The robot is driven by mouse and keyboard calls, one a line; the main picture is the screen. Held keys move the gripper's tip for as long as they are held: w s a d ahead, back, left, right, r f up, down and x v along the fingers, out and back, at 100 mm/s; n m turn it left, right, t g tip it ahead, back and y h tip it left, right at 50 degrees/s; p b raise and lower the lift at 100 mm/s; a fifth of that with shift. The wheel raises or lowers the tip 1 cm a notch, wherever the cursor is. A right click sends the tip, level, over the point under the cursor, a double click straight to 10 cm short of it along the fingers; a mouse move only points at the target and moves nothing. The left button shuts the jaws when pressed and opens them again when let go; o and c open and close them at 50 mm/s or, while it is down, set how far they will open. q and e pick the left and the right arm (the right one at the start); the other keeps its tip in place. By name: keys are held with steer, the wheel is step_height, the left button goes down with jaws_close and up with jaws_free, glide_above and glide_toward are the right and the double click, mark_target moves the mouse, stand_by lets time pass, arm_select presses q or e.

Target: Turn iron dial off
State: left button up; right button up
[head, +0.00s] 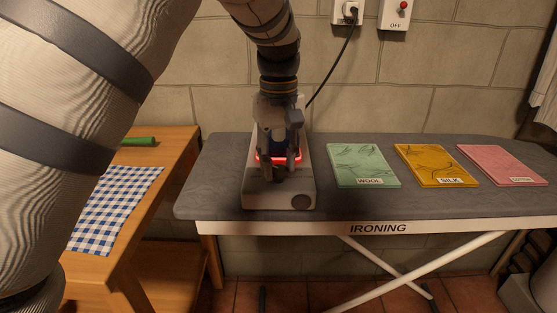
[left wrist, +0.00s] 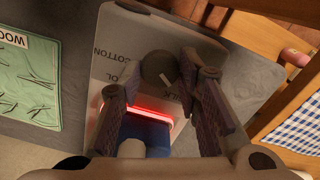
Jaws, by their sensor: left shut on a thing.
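The iron's grey station (head: 257,192) stands on the ironing board, with a red-lit band (left wrist: 140,112) and a blue part (left wrist: 145,133) beside it. My left gripper (head: 281,166) reaches down over it from above. In the left wrist view its fingers close around a round grey dial (left wrist: 157,66) with a pale mark. The word COTTON and part of another word are printed near the dial. The fingers hide the dial's sides, and I cannot tell which setting the mark faces. My right gripper is not in view.
The ironing board (head: 220,180) carries green (head: 362,160), yellow (head: 432,160) and pink (head: 500,163) cloths at right. A wooden table (head: 150,190) with a checked cloth (head: 115,205) stands at left. A black cord runs to a wall socket (head: 349,12) beside a switch marked OFF (head: 396,14).

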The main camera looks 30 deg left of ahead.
mark_target(278, 169)
arm_select(q)
steer(key=shift+n, duration=1.5)
steer(key=o, duration=1.1)
steer(key=shift+o, duration=0.2)
step_height(278, 169, up, 12)
